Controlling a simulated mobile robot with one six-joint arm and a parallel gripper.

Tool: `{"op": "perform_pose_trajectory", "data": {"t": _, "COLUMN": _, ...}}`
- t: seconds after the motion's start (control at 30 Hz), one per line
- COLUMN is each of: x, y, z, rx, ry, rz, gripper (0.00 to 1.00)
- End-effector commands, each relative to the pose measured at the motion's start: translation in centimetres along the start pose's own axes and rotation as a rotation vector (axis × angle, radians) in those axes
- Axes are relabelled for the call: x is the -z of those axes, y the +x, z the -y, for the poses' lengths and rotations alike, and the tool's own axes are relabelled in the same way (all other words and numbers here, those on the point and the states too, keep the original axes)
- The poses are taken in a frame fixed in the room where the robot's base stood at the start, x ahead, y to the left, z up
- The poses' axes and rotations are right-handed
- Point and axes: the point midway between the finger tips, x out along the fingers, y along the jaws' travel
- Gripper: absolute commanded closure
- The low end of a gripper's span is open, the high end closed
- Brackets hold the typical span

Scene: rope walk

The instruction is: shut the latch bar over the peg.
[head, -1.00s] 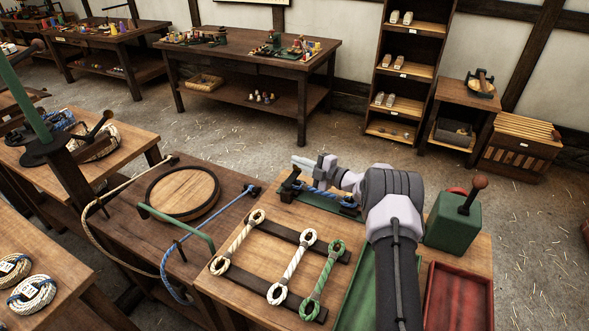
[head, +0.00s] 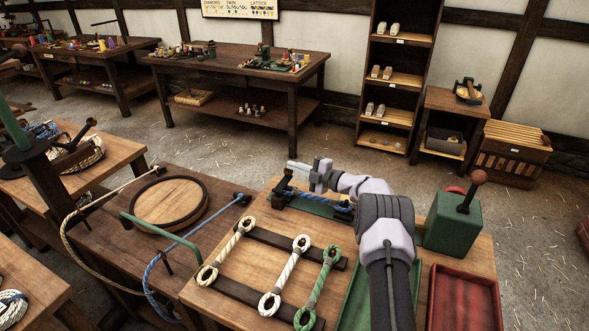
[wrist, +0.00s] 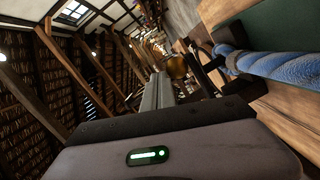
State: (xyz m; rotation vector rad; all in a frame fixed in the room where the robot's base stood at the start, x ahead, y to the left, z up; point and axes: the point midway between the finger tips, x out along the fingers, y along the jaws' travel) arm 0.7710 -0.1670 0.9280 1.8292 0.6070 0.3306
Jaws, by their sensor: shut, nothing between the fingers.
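A dark latch fixture (head: 283,190) stands at the left end of a green plate (head: 318,208) at the bench's far edge. A blue rope piece (head: 338,205) runs right from it. My gripper (head: 297,166) is shut and empty, pointing left, just above and behind the fixture. In the wrist view the shut fingers (wrist: 158,92) point up the picture, with dark bars of the fixture (wrist: 207,68) beside them on the right and the thick blue rope (wrist: 285,66) beyond. I cannot tell the latch bar from the peg, nor whether fingers and fixture touch.
Three looped rope pieces, cream (head: 228,252), white (head: 285,275) and green-white (head: 320,288), lie on dark strips on the bench. A green block with a lever (head: 452,222) and a red tray (head: 463,298) are at right. A round wooden lid (head: 168,202) lies left.

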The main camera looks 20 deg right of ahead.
Motion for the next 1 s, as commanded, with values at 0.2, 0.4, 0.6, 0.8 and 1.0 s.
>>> {"op": "perform_pose_trajectory", "data": {"t": 0.2, "x": 0.0, "y": 0.0, "z": 0.0, "rx": 0.000, "ry": 0.000, "rz": 0.000, "gripper": 1.00}}
{"op": "perform_pose_trajectory", "data": {"t": 0.4, "x": 0.0, "y": 0.0, "z": 0.0, "rx": 0.000, "ry": -0.001, "rz": 0.000, "gripper": 1.00}}
{"op": "perform_pose_trajectory", "data": {"t": 0.6, "x": 0.0, "y": -1.6, "z": -0.3, "rx": 0.001, "ry": 0.001, "rz": 0.002, "gripper": 1.00}}
{"op": "perform_pose_trajectory", "data": {"t": 0.8, "x": 0.0, "y": -6.5, "z": -0.5, "rx": -0.001, "ry": 0.002, "rz": 0.004, "gripper": 1.00}}
{"op": "perform_pose_trajectory", "data": {"t": 1.0, "x": 0.0, "y": -11.5, "z": -0.4, "rx": 0.000, "ry": 0.001, "rz": 0.003, "gripper": 1.00}}
